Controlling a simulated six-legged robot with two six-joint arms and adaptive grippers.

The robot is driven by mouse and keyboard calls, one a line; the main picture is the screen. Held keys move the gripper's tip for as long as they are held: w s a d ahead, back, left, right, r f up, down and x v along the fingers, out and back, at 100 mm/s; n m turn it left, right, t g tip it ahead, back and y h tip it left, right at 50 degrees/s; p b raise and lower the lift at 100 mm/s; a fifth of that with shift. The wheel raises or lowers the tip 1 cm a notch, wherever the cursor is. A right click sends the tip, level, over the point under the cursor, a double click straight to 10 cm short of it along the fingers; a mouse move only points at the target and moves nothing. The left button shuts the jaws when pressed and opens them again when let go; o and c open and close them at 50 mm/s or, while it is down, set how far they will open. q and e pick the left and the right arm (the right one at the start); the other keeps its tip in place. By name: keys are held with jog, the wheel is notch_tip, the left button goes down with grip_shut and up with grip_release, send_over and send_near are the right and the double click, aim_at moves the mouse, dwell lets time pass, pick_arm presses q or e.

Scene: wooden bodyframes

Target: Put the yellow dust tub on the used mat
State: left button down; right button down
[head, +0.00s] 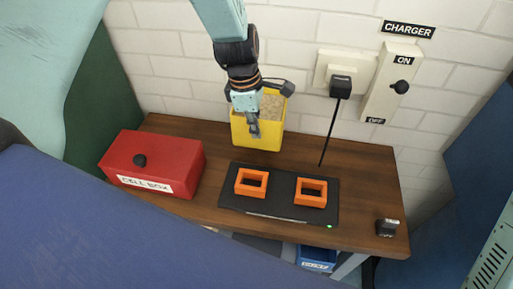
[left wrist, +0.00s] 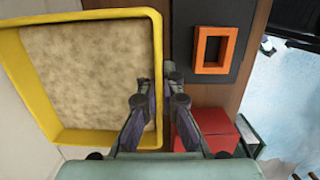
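The yellow dust tub (head: 264,139) is upright at the back of the wooden bench, filled with tan dust. Whether its base touches the bench is unclear. My left gripper (head: 255,128) reaches down onto its rim. In the left wrist view the tub (left wrist: 157,45) fills the left side, and the left gripper's fingers (left wrist: 159,85) straddle one wall, one inside and one outside, close against it. The gripper looks shut on that wall. No mat marked as used can be made out. My right gripper is not in view.
A red labelled box (head: 180,157) stands left on the bench (head: 365,180). A black plate (head: 280,203) carries two orange frames (head: 311,191) in front of the tub. A cable hangs from the wall plug (head: 341,87). A small dark object (head: 387,228) is at right. A blue bin (head: 317,258) is below.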

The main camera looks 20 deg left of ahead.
aim_at(256, 146)
pick_arm(q)
notch_tip(256, 146, down, 6)
jog(key=shift+d+r, duration=0.15)
jog(key=shift+r, duration=0.05)
jog(key=shift+f, duration=0.2)
jog(key=shift+s, duration=0.1)
jog(key=c, duration=2)
grip_release()
jog(key=shift+f, duration=0.15)
jog(key=o, duration=0.4)
jog(key=shift+o, duration=0.4)
